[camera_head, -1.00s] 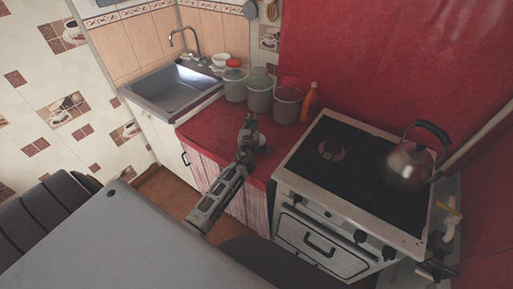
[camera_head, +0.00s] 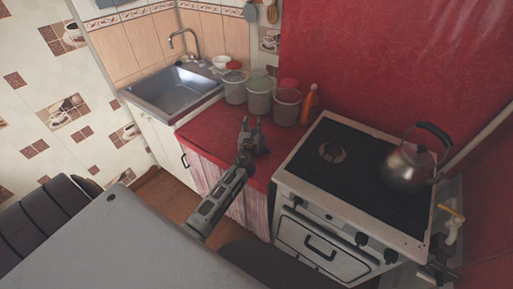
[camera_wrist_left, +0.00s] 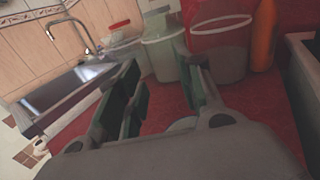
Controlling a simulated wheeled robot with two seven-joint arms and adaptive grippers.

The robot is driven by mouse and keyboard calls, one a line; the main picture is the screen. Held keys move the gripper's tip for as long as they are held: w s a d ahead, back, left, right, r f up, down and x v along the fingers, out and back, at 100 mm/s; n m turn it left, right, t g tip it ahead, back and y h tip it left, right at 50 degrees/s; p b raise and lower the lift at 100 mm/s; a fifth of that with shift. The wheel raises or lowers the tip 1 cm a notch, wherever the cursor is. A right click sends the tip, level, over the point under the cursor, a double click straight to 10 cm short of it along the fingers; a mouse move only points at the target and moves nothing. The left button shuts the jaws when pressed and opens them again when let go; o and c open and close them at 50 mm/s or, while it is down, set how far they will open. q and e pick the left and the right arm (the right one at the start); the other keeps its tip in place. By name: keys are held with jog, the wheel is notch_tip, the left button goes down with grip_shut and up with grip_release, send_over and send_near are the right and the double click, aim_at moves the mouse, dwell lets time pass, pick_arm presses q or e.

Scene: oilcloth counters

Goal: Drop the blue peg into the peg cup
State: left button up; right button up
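My left gripper (camera_head: 251,124) is above the red countertop (camera_head: 205,130), in front of the buckets. In the left wrist view its two fingers (camera_wrist_left: 157,62) stand apart with nothing seen between the tips. I cannot make out the blue peg in either view. My right gripper is not clearly seen.
Several buckets (camera_head: 259,97) and an orange bottle (camera_head: 310,104) stand at the counter's back. A sink (camera_head: 172,88) is to the left. A stove (camera_head: 325,185) with a metal kettle (camera_head: 408,168) is to the right. The counter's left part is clear.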

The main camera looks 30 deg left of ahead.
pick_arm(q)
jog(key=shift+s, duration=0.1)
jog(key=v, duration=1.2)
dwell(0.5)
dwell(0.9)
